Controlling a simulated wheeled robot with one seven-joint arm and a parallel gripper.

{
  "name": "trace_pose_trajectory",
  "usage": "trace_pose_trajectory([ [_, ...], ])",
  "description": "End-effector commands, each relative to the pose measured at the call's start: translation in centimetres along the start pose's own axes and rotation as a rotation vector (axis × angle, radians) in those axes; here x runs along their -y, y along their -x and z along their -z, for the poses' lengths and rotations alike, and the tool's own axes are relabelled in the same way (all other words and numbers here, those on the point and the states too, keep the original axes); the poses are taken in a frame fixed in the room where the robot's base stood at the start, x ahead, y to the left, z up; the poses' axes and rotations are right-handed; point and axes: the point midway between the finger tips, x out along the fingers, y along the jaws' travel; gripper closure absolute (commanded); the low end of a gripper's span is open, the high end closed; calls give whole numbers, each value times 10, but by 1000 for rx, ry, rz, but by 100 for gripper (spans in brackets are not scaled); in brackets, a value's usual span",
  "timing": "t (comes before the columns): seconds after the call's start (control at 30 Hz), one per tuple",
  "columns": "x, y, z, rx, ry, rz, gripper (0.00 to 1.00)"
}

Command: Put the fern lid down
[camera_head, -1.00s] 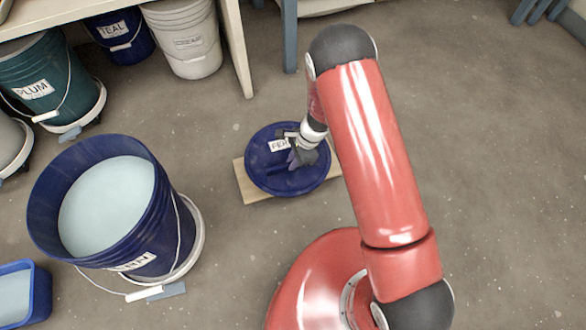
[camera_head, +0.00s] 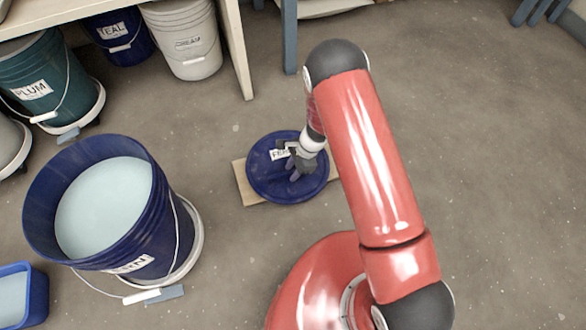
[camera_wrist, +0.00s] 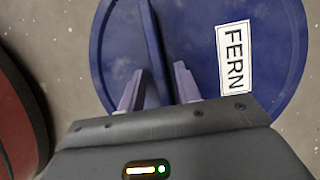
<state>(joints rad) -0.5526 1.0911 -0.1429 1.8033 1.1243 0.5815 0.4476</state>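The fern lid (camera_head: 262,182) is a round blue lid with a white FERN label. It lies flat on pale wood (camera_head: 247,194) on the floor. In the wrist view the lid (camera_wrist: 205,35) fills most of the picture, with its raised handle bar (camera_wrist: 154,40) running up from between my fingers. My gripper (camera_head: 295,173) is low over the lid. In the wrist view my gripper's fingers (camera_wrist: 159,68) stand apart, one on each side of the bar, with a gap showing on both sides.
An open blue bucket (camera_head: 160,220) of pale glaze stands at left on a white dolly. A blue tub (camera_head: 38,300) is at lower left. PLUM (camera_head: 60,70), TEAL (camera_head: 125,50) and CREAM (camera_head: 190,55) buckets stand by a table. The floor at right is clear.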

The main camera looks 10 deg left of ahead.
Motion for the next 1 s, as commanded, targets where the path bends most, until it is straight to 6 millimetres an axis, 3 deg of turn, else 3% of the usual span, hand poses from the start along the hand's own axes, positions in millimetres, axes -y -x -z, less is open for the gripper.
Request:
trace_pose_trajectory([
  [0.27, 1, 8, -1, -1, 0, 2, 67],
  [0.7, 1, 95, -1, 0, -1, 3, 67],
  [1.0, 0, 122, -1, 1, -2, 0, 67],
])
